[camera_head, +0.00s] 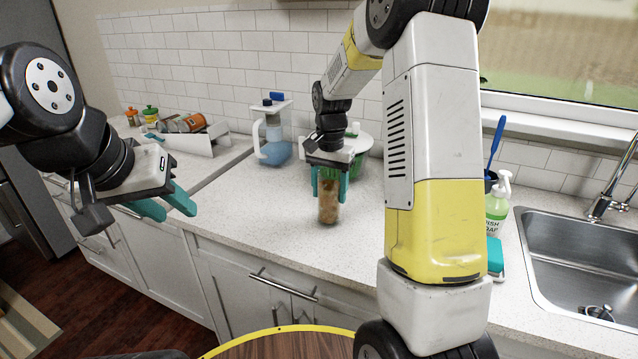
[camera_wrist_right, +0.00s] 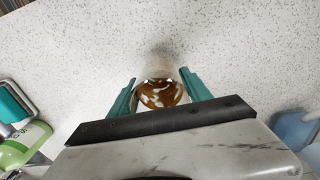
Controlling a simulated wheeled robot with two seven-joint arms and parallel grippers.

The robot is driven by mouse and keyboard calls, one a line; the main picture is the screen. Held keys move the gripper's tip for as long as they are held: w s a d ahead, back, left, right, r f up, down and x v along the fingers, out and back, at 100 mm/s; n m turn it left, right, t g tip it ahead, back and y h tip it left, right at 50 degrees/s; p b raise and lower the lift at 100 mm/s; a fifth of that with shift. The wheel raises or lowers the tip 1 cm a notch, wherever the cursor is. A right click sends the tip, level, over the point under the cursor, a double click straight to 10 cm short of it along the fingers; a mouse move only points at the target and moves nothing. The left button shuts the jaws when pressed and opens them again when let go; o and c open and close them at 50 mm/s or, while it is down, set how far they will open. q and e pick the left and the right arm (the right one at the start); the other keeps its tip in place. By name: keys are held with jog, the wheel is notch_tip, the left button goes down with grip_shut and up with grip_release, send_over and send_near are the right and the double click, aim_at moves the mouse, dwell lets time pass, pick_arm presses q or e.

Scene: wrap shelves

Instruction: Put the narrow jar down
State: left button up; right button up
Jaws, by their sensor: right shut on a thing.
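The narrow jar (camera_head: 328,203) is a slim upright jar with brownish contents, at the counter in the middle of the head view. My right gripper (camera_head: 329,190) is around it from above, its teal fingers shut on the jar's sides. In the right wrist view the jar (camera_wrist_right: 161,94) shows end-on between the two fingers (camera_wrist_right: 160,92). I cannot tell for sure whether its base touches the counter. My left gripper (camera_head: 168,208) is at the left, in front of the counter edge, with its teal fingers apart and nothing between them.
The speckled counter (camera_head: 270,205) is clear around the jar. Behind stand a blue pitcher (camera_head: 272,143) and a green container with a white lid (camera_head: 356,165). A white rack (camera_head: 200,141) with jars is at the left. A soap bottle (camera_head: 497,208) and sink (camera_head: 570,255) are at the right.

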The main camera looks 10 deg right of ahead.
jog(key=o, duration=1.6)
jog(key=shift+f, duration=0.1)
notch_tip(320, 180, up, 12)
jog(key=s+r+n+t, duration=0.1)
jog(key=s+n+t, duration=0.1)
jog(key=s, duration=0.6)
jog(key=s+a+r+n+t+y, duration=0.1)
jog(key=s+n+t, duration=0.1)
jog(key=s, duration=0.6)
jog(key=s+r+n+t+y, duration=0.1)
jog(key=s+r+n+t, duration=0.1)
jog(key=s, duration=0.6)
jog(key=shift+s+a+n, duration=0.35)
jog(key=shift+a+n, duration=0.05)
jog(key=shift+n, duration=0.3)
